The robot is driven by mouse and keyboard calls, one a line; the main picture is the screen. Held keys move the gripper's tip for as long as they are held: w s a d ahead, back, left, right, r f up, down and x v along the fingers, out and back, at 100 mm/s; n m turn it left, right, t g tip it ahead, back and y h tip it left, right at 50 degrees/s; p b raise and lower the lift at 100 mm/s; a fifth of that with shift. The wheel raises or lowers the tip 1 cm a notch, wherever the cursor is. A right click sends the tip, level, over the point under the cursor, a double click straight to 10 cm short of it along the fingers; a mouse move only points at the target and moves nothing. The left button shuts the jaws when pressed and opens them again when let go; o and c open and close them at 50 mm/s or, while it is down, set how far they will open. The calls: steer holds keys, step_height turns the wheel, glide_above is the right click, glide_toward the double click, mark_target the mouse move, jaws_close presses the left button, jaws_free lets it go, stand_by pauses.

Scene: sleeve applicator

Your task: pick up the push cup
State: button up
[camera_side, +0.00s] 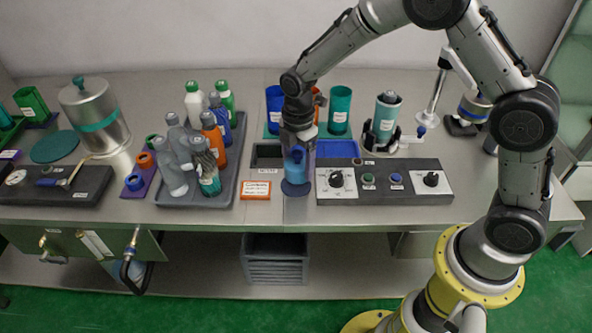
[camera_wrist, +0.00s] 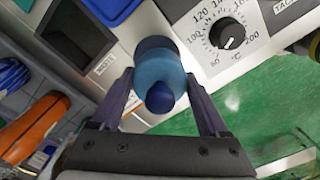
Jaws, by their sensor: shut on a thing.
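The push cup is a light blue cup with a dark blue knob, in the side view (camera_side: 295,171) near the table's front middle. In the wrist view the push cup (camera_wrist: 158,68) is upright between my fingers, its dark knob toward the camera. My gripper (camera_side: 297,152) points down over it and is shut on it; the two fingers also flank it in the wrist view (camera_wrist: 160,80). A dark blue round pad (camera_side: 296,189) shows under the cup. I cannot tell whether the cup rests on the pad or hangs just above it.
A control panel (camera_side: 384,194) with dials and buttons lies close to the right. Blue and teal cups (camera_side: 339,106) stand behind, near a blue bin (camera_side: 338,149).

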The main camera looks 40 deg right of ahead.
steer(key=s+d+r, duration=0.2)
steer(key=s+r, duration=0.7)
steer(key=s, duration=0.4)
steer(key=w+d+r+m, duration=0.2)
steer(key=w+d+r, duration=0.55)
steer(key=d, duration=0.35)
steer(key=d+m, duration=0.1)
steer(key=d, duration=0.4)
steer(key=d+m, duration=0.1)
steer(key=d, duration=0.4)
steer(key=d+m, duration=0.1)
steer(key=d, duration=0.4)
steer(key=shift+w+d+f+m, duration=0.1)
steer(key=shift+w+d+m, duration=0.05)
steer(key=shift+w+m, duration=0.2)
steer(key=shift+s+d+f, duration=0.2)
steer(key=shift+s+d, duration=0.05)
steer(key=shift+d, duration=0.05)
steer(key=shift+f, duration=0.95)
steer(key=shift+f, duration=0.15)
